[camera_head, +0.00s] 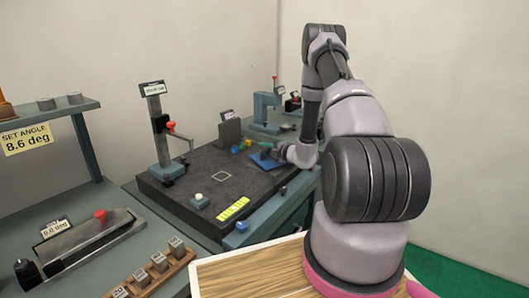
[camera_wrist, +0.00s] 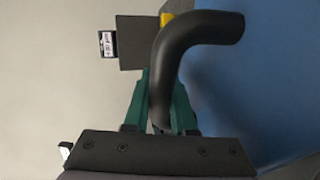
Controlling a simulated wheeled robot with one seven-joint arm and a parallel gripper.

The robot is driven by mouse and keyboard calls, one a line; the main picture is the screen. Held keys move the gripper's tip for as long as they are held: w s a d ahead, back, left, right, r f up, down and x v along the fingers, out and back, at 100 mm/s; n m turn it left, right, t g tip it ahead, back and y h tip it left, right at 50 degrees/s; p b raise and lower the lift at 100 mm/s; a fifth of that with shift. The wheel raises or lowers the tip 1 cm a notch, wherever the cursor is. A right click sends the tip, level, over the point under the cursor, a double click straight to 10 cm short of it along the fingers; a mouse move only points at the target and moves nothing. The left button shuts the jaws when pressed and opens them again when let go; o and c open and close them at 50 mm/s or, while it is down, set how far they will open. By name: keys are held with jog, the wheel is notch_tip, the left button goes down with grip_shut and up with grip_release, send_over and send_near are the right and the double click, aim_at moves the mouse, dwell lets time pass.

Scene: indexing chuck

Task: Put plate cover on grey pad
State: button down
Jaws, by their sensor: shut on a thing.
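The plate cover looks to be the blue flat piece (camera_head: 266,161) at the right rear of the dark surface plate in the head view. In the wrist view its blue face (camera_wrist: 270,80) fills the right side, and a black curved handle (camera_wrist: 210,28) bends toward it. My gripper (camera_wrist: 162,98) has its green fingers shut on this handle. In the head view my gripper (camera_head: 283,152) is at the blue piece's right end, partly hidden by my arm. I cannot tell whether the cover touches the plate. I cannot make out a grey pad for certain.
The dark surface plate (camera_head: 205,165) bears a stand with a red knob (camera_head: 158,130), a white button-like piece (camera_head: 199,199), a yellow label (camera_head: 233,209) and small coloured pieces (camera_head: 240,146). A grey block (camera_head: 230,132) stands behind. The plate's middle is mostly clear.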

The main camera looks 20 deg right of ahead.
jog(key=shift+f, duration=0.55)
jog(key=shift+f, duration=0.15)
jog(key=c, duration=0.7)
grip_release()
jog(key=shift+c, duration=0.2)
